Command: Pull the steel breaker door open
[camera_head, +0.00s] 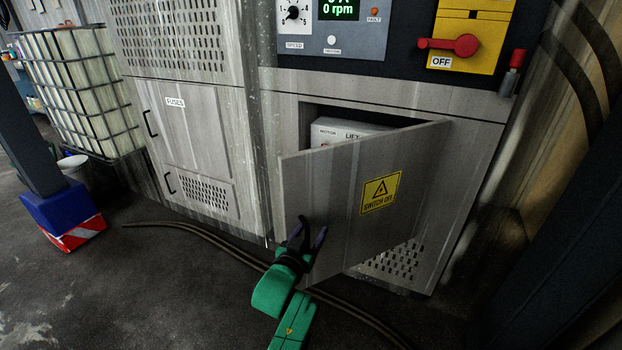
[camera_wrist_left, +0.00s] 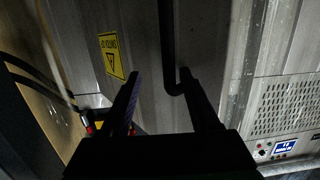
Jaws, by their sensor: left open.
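The steel breaker door (camera_head: 345,190) is partly open in the head view. Its left edge stands out from the cabinet, its right side stays near the frame, and it bears a yellow "switch off" warning label (camera_head: 381,192). My left gripper (camera_head: 309,233) is open at the door's lower left. In the left wrist view the black bar handle (camera_wrist_left: 168,45) runs down the door (camera_wrist_left: 145,30) and bends into it, showing between the finger lines of my left gripper (camera_wrist_left: 160,76). I cannot tell whether a finger touches it. My right gripper is not in view.
Behind the door a light box (camera_head: 340,130) labelled "motor" and "lift" shows. A red switch handle (camera_head: 450,45) marked "OFF" is above. The closed fuses door (camera_head: 185,120) is to the left. Cables (camera_head: 215,240) lie across the floor.

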